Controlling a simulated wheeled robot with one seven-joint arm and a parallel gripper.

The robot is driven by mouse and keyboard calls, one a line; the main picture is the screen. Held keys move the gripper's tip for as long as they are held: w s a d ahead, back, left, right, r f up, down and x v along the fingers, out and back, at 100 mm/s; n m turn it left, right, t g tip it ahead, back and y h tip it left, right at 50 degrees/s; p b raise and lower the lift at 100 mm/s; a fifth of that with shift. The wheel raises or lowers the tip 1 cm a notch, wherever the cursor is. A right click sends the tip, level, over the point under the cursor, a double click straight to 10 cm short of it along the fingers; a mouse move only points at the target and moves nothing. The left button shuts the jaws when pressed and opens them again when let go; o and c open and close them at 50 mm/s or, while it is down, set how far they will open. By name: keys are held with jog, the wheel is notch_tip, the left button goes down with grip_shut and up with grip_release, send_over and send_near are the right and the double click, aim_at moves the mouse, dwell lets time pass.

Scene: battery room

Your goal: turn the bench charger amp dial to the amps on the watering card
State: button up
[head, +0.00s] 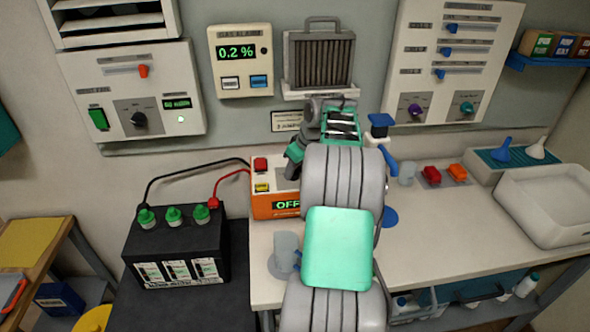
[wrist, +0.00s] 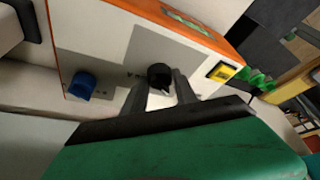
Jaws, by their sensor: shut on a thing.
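The bench charger is an orange box with a pale face (head: 262,205), left of centre on the bench; its display reads OFF. My gripper (wrist: 161,84) is shut on the middle black dial, one finger on each side. The dial's marks are too small to read. In the head view my arm hides most of the charger's face. A small framed card (head: 286,121) hangs on the wall behind; its text is unreadable.
A black battery (head: 178,245) with green caps stands left of the charger, joined by black and red cables. A grey jug (head: 286,250) is at the bench front. The gas alarm (head: 240,60) reads 0.2 %.

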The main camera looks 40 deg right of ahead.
grip_shut()
